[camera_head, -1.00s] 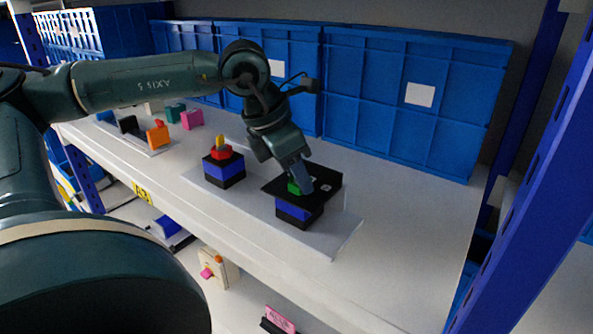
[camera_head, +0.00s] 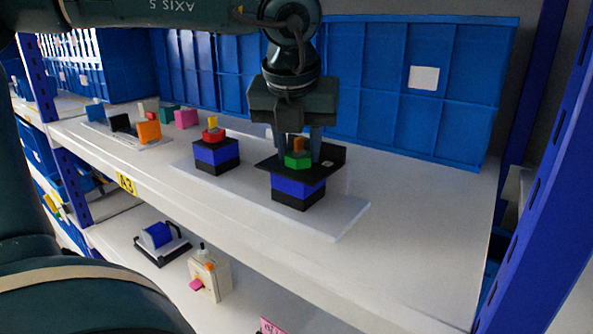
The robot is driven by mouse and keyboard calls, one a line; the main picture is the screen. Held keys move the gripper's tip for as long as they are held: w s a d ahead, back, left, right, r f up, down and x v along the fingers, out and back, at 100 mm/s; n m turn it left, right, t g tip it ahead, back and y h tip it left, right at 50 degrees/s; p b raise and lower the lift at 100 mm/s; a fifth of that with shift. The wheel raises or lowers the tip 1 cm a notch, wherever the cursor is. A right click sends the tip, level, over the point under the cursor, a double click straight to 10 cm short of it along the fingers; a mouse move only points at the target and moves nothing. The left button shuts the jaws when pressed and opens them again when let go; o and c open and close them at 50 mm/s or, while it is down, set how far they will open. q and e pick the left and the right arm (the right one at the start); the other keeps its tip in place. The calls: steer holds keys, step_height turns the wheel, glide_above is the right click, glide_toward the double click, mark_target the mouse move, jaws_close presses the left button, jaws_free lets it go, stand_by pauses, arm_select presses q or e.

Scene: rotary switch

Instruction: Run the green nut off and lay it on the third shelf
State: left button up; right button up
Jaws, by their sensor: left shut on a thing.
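The green nut (camera_head: 297,160) sits on top of the right-hand black and blue block (camera_head: 297,188), around an orange post (camera_head: 298,144). My left gripper (camera_head: 299,150) points straight down over this block. Its two fingers stand on either side of the nut and post and are shut on the nut. A black plate (camera_head: 330,157) lies on top of the block, under the nut. The shelf (camera_head: 410,215) that bears these things is white. My right gripper is not in view.
A similar block (camera_head: 216,155) with a red nut (camera_head: 213,134) and yellow post stands to the left on the same pale base board (camera_head: 335,222). Large blue bins (camera_head: 425,110) line the back. Smaller coloured parts (camera_head: 148,131) stand farther left. The shelf's right part is clear.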

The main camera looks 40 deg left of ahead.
arm_select(q)
steer(key=shift+n, duration=0.5)
steer(key=n+b, duration=0.1)
steer(key=n+y+b, duration=0.1)
steer(key=shift+w+f+n+g, duration=0.15)
steer(key=shift+f+n+g, duration=0.15)
steer(key=shift+g, duration=0.1)
steer(key=shift+d+r+n+g, duration=0.1)
steer(key=shift+r+n+g, duration=0.2)
steer(key=shift+n, duration=0.5)
steer(key=n+g, duration=0.1)
steer(key=n, duration=0.3)
steer(key=shift+w+r+n+g+y+p, duration=0.15)
steer(key=shift+n+g+y+p, duration=0.15)
steer(key=shift+g+y, duration=0.1)
steer(key=n+g, duration=0.1)
steer(key=n, duration=0.2)
steer(key=shift+p, duration=0.3)
steer(key=o, duration=1)
steer(key=shift+o, duration=0.2)
